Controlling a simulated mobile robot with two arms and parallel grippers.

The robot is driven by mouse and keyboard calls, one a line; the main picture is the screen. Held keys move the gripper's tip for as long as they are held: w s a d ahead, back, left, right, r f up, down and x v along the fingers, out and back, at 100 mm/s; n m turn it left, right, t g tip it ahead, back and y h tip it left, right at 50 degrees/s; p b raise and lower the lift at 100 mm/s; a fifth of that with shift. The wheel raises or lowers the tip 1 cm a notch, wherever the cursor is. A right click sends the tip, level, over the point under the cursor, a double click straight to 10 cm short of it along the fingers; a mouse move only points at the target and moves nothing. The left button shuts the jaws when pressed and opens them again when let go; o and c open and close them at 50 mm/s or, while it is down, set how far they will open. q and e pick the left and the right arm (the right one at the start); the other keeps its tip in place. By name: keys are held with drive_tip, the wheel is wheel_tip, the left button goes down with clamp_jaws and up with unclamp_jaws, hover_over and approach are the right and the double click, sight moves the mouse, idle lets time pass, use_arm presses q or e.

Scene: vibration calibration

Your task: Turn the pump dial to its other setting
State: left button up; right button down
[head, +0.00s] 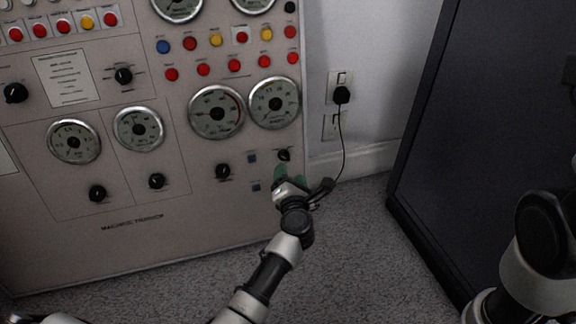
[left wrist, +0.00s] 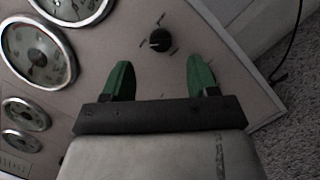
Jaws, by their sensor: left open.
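A small black dial (head: 284,155) sits at the lower right of the grey control panel (head: 190,255). Labels are too small to read, so I cannot confirm that it is the pump dial. In the left wrist view the dial (left wrist: 160,40) shows a round knob with small marks around it. My left gripper (head: 290,177) is just below the dial in the head view. In the left wrist view its green fingers (left wrist: 160,68) are open and apart, with the dial beyond and between their tips, not gripped. My right gripper is out of view.
Other black knobs (head: 223,171), round gauges (head: 216,111) and coloured buttons (head: 235,62) cover the panel. A black plug (head: 342,95) with a hanging cord is in the wall to the right. A dark cabinet (head: 460,130) stands further right. Grey carpet (head: 350,260) lies clear between.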

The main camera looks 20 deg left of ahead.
sight(287, 158)
use_arm(q)
drive_tip(key=b+x, duration=0.1)
drive_tip(key=x, duration=0.1)
drive_tip(key=b+x, duration=0.1)
drive_tip(key=x, duration=0.1)
drive_tip(key=b+x, duration=0.1)
drive_tip(key=x, duration=0.1)
drive_tip(key=shift+f, duration=0.25)
drive_tip(key=shift+w+a+r, duration=0.15)
drive_tip(key=shift+w+a, duration=0.1)
drive_tip(key=shift+w, duration=0.35)
drive_tip(key=c, duration=0.9)
